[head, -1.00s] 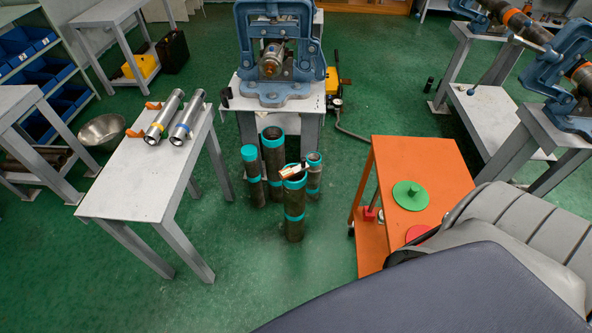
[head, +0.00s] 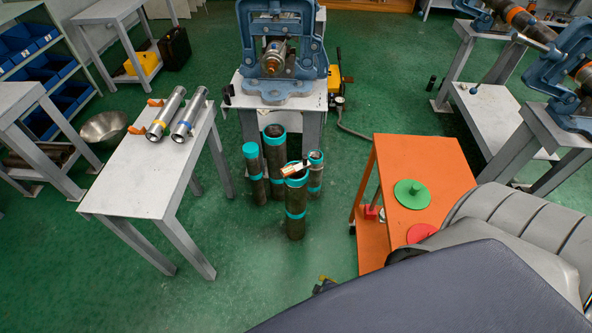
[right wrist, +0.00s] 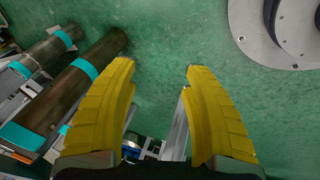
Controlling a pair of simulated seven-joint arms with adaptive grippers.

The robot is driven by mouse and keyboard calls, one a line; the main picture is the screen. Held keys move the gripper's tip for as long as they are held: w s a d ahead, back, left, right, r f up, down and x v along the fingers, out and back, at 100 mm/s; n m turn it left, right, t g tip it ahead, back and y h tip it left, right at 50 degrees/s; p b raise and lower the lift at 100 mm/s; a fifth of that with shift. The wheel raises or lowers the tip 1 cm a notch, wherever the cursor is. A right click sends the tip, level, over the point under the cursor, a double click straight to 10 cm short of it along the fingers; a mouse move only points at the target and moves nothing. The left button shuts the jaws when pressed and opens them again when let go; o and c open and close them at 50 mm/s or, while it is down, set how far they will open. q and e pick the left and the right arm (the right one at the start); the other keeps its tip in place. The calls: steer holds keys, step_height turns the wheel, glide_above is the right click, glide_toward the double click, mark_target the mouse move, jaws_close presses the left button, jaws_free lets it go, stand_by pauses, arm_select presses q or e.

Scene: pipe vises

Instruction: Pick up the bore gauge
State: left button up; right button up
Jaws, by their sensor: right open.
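I cannot tell for certain which thing is the bore gauge. A small light-and-dark piece (head: 295,169) lies across the top of the front upright pipe (head: 296,210). A green disc with a knob (head: 411,194) and a red disc (head: 420,233) sit on the orange cart (head: 440,160). My right gripper shows in the right wrist view (right wrist: 160,68), its yellow fingers wide apart with only green floor between the tips. A small dark and yellow part of it seems to show at the pad's edge in the head view (head: 325,284). My left gripper is not in view.
Several teal-banded pipes stand before the vise stand (head: 283,90); two show in the right wrist view (right wrist: 85,75). Two silver cylinders (head: 166,114) lie on the white table (head: 140,185). A dark pad (head: 430,295) fills the lower right.

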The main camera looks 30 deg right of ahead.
steer(key=w+d+r+t+h, duration=0.1)
steer(key=w+d+r, duration=0.15)
steer(key=r, duration=0.75)
steer(key=w+d+r+t+h, duration=0.1)
steer(key=w+r, duration=0.3)
steer(key=r, duration=0.5)
step_height(320, 180, up, 14)
steer(key=m+g+y, duration=0.2)
steer(key=m, duration=0.8)
glide_above(306, 159)
steer(key=s+a, duration=0.2)
steer(key=s, duration=0.3)
steer(key=x, duration=1)
steer(key=shift+w+d+f, duration=0.1)
steer(key=shift+w+f, duration=0.15)
steer(key=shift+f, duration=0.05)
steer(key=shift+x, duration=2.7)
steer(key=shift+d, duration=0.15)
steer(key=shift+c, duration=0.2)
jaws_close()
